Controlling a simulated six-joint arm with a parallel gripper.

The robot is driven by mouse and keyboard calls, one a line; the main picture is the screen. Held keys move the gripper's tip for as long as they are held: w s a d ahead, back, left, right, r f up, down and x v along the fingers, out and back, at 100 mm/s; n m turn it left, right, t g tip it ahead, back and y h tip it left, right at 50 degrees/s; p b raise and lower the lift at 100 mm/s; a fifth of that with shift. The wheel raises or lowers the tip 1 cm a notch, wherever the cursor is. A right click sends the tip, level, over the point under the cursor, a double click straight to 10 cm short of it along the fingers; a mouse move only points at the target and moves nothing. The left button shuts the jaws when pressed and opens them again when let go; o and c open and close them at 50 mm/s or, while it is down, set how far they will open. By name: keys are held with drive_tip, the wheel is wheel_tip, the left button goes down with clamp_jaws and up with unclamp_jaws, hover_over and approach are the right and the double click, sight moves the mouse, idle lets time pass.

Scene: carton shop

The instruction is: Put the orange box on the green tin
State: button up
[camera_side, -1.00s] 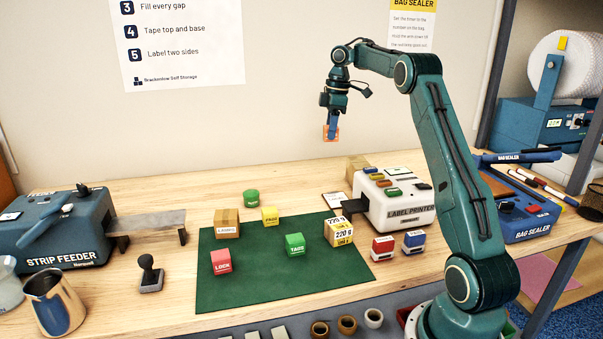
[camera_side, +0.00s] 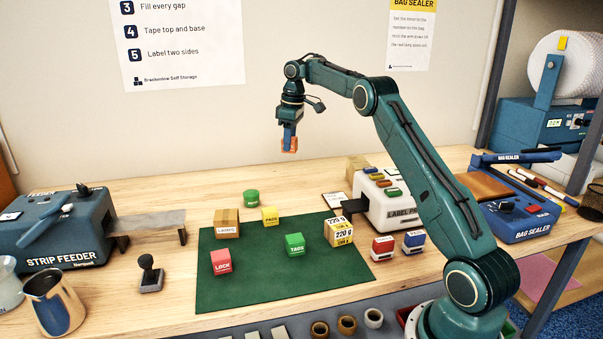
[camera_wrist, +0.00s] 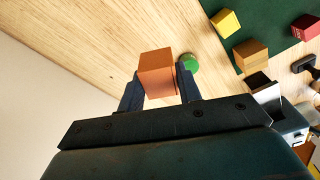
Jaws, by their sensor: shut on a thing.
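My gripper (camera_side: 289,150) is shut on the orange box (camera_side: 289,143) and holds it high above the table, in front of the wall. The wrist view shows the orange box (camera_wrist: 157,73) between the two fingers (camera_wrist: 158,90). The green tin (camera_side: 251,197) is a small round tin on the bare wood behind the green mat, below and left of my gripper. In the wrist view the green tin (camera_wrist: 188,64) shows just right of the box, partly hidden by a finger.
The green mat (camera_side: 270,285) carries a tan box (camera_side: 227,223), a yellow block (camera_side: 270,216), a red block (camera_side: 221,262), a green block (camera_side: 295,244) and a labelled carton (camera_side: 339,232). The label printer (camera_side: 385,208) stands at right. Bare wood surrounds the tin.

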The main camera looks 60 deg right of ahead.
sight(250, 192)
drive_tip(key=shift+w+a+f+m, duration=0.85)
drive_tip(key=shift+w+a+f, duration=1.25)
drive_tip(key=shift+w+a, duration=0.15)
drive_tip(key=shift+w+a+f+m, duration=0.85)
drive_tip(key=shift+w+a+f, duration=1.25)
drive_tip(key=shift+w+a, duration=0.1)
drive_tip(key=shift+f, duration=0.1)
drive_tip(key=shift+f, duration=1.9)
drive_tip(key=shift+f, duration=0.1)
drive_tip(key=o, duration=1.1)
drive_tip(key=shift+c, duration=0.2)
